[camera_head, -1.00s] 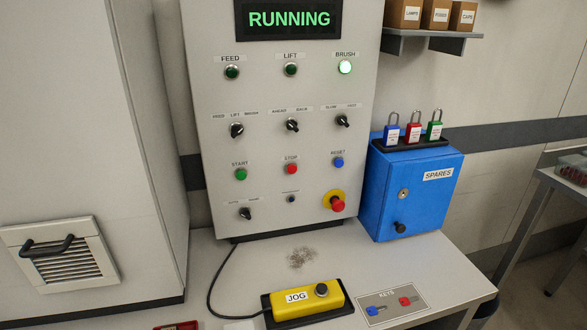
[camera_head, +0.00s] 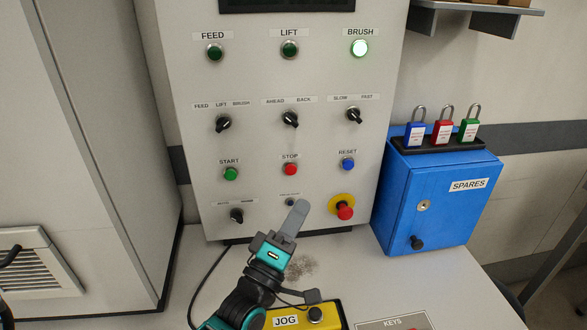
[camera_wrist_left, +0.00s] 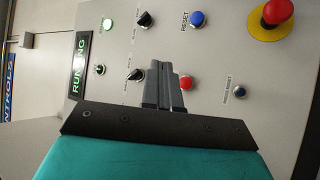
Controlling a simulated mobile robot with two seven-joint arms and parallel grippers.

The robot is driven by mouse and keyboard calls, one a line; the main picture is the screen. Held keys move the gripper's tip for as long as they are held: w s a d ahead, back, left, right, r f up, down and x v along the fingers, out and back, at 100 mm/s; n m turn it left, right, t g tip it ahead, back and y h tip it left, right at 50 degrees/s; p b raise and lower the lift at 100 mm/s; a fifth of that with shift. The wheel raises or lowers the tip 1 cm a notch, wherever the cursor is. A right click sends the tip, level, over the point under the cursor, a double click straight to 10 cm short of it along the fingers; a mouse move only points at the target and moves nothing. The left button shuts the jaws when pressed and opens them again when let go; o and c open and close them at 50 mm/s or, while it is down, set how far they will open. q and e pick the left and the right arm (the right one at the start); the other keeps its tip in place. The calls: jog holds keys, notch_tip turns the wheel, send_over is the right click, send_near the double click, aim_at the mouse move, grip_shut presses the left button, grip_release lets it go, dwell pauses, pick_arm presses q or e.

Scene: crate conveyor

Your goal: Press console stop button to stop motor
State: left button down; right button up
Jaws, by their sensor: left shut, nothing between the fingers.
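The console (camera_head: 190,140) stands upright with its round red stop button (camera_head: 290,169) under a STOP label. The button also shows in the left wrist view (camera_wrist_left: 186,82), just right of the fingertips. My left gripper (camera_head: 300,205) is shut and empty. In the head view its tip is just below the stop button, near the red emergency knob (camera_head: 345,211); a gap to the panel cannot be judged. In the left wrist view the display (camera_wrist_left: 79,65) reads RUNNING. The BRUSH lamp (camera_head: 360,48) is lit green. My right gripper is not in view.
The green start button (camera_head: 231,174) is left of stop, the blue reset button (camera_head: 348,164) right. Selector knobs (camera_head: 290,119) sit above. A blue spares box (camera_head: 440,205) with padlocks stands at right. The yellow jog box (camera_head: 284,320) lies on the table below my left arm.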

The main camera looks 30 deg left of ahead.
aim_at(291, 170)
pick_arm(q)
jog(key=w+a+b, duration=0.3)
jog(key=w+a, duration=0.2)
jog(key=w, duration=0.2)
jog(key=shift+a, duration=0.15)
dwell(0.3)
dwell(0.5)
dwell(1.3)
jog(key=shift+w, duration=0.15)
jog(key=shift+w+a, duration=0.25)
